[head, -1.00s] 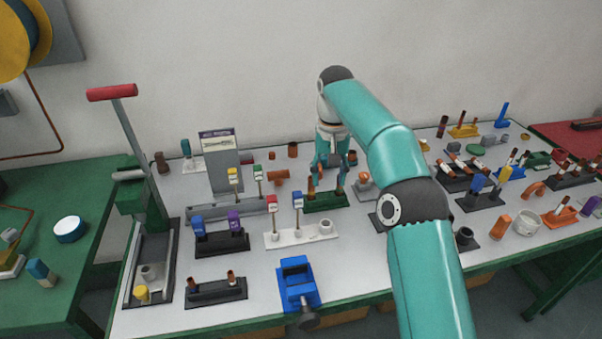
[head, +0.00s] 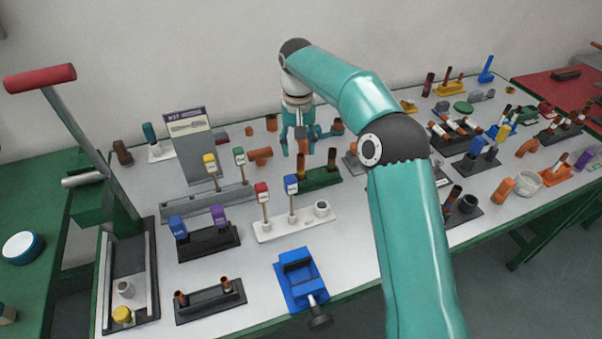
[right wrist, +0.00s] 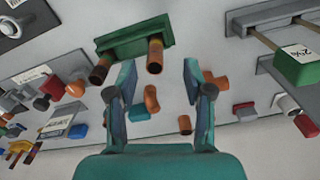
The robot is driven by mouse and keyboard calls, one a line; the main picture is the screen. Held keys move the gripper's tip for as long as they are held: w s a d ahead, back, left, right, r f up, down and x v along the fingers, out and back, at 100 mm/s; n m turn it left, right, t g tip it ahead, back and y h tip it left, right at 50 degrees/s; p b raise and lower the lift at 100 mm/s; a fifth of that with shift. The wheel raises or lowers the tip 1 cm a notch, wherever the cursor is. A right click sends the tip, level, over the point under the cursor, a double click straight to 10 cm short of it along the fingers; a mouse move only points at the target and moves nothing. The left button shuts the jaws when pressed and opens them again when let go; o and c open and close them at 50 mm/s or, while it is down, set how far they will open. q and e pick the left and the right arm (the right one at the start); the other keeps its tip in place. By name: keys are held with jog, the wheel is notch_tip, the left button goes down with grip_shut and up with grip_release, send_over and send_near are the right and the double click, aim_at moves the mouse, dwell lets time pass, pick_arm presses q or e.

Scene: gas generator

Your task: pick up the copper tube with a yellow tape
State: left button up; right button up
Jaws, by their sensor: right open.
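A green holder (head: 322,180) stands mid-table with two upright copper-coloured tubes, a left one (head: 301,164) and a right one (head: 332,156). A dull yellowish tint shows on them, but I cannot tell whether it is tape. The right wrist view shows the green holder (right wrist: 137,38) with one tube (right wrist: 155,55) ahead of the jaw gap and another (right wrist: 100,72) left of the jaws. My right gripper (head: 300,148) is just behind the holder, open and empty; its spread fingers (right wrist: 158,78) show in the right wrist view. My left gripper is out of view.
A white stand (head: 285,229) with labelled posts and a blue vise (head: 300,278) are nearer the front. A grey rack (head: 205,203) stands left, with loose copper fittings (head: 260,156) behind. Several holders with tubes (head: 460,130) crowd the right side.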

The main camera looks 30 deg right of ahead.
aim_at(301, 166)
notch_tip(301, 166, down, 3)
jog(key=shift+r, duration=0.1)
jog(key=f, duration=0.3)
jog(key=d+f, duration=0.1)
jog(key=shift+w+d+f, duration=0.1)
jog(key=shift+w+f, duration=0.1)
jog(key=shift+w, duration=0.1)
jog(key=shift+f, duration=0.45)
grip_shut()
